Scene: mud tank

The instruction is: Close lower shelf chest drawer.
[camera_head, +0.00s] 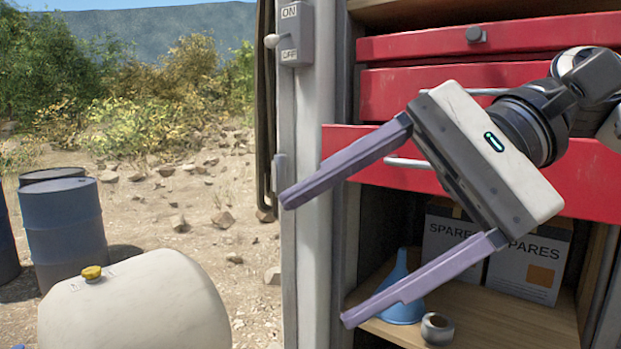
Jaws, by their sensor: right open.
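The lower red drawer (590,182) of the chest is pulled out. Its front stands forward of the two drawers above, and its left end overlaps the cabinet's grey post. A pale bar handle (408,162) shows in part on its front. My right gripper (315,260) is in front of this drawer, open and empty, with its two purple fingers spread and pointing left and down. The gripper body hides the middle of the drawer front. I cannot tell whether the gripper touches it. My left gripper is not in view.
The top drawer (430,45) looks shut; the middle drawer (390,95) sits behind the lower one. Below are a blue funnel (401,295), a small round part (437,328) and spares boxes (530,268). A switch post (297,60) stands left; a white tank (130,305) lies lower left.

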